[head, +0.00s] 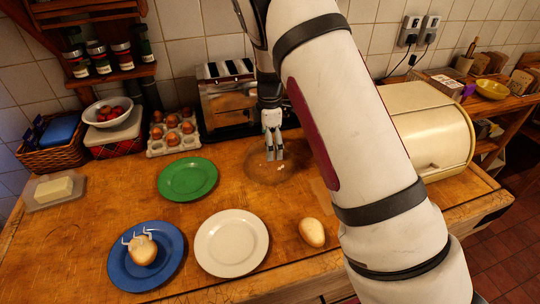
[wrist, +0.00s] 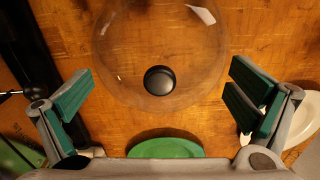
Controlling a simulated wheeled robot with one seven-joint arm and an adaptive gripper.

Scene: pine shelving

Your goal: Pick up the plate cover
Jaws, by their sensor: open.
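The plate cover is a clear, see-through dome (head: 262,172) on the wooden counter, in front of the toaster. In the wrist view the dome (wrist: 125,60) is seen from above, with a round black knob (wrist: 159,80) on top. My gripper (head: 274,156) hangs downward above the cover in the head view, hiding part of it. In the wrist view my gripper (wrist: 160,80) is open and empty, with green-padded fingers spread to the left and right of the knob. I cannot tell how far the fingertips are above the dome.
A green plate (head: 187,179) lies left of the cover. A white plate (head: 232,243), a blue plate (head: 120,270) and a loose brown egg-shaped item (head: 312,232) lie nearer. An egg carton (head: 160,148) and toaster (head: 226,105) stand behind; a bread box (head: 425,120) is right.

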